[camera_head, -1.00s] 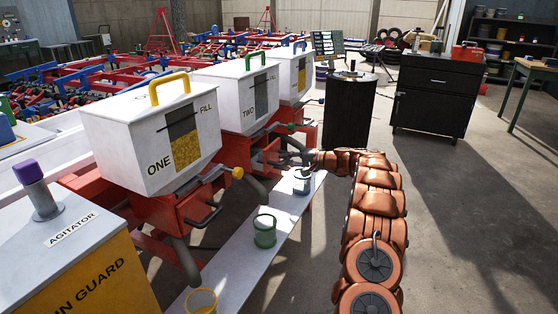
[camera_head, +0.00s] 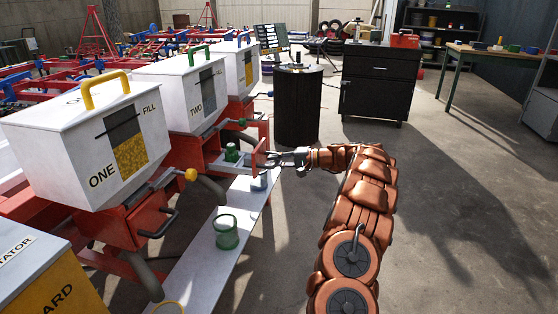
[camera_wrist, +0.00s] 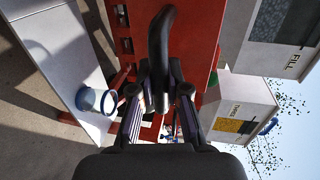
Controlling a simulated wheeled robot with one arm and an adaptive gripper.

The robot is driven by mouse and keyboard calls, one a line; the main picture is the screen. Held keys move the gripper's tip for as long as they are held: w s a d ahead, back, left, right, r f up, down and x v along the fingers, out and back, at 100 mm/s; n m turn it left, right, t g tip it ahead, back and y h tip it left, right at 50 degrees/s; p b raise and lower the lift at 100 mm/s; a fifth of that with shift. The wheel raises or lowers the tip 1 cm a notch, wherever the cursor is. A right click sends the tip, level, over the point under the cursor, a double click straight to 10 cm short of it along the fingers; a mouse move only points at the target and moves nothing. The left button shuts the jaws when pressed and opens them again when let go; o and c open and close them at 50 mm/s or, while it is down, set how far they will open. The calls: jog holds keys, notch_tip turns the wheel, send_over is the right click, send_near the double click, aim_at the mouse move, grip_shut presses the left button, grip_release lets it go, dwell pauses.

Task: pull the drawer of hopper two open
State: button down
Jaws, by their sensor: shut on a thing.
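Hopper two (camera_head: 178,95) is a white box with a green handle on a red frame, between hoppers one and three. My gripper (camera_head: 277,158) is at the drawer front, reaching in from the right. In the wrist view my gripper (camera_wrist: 159,78) is shut on the black drawer handle (camera_wrist: 161,35), against the red front (camera_wrist: 195,40). The gripper partly hides the handle's lower end.
A white plank (camera_head: 200,270) below the drawers bears a green cup (camera_head: 227,232) and a blue cup (camera_head: 259,181), close under the drawer. Hopper one (camera_head: 60,150) is at the left. A black drum (camera_head: 298,105) stands behind. Open floor lies to the right.

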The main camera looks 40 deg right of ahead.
jog(key=c, duration=1.1)
grip_release()
jog(key=shift+c, duration=0.2)
jog(key=shift+s+d, duration=0.1)
jog(key=v, duration=1.1)
jog(key=shift+s+d, duration=0.25)
jog(key=shift+r, duration=0.15)
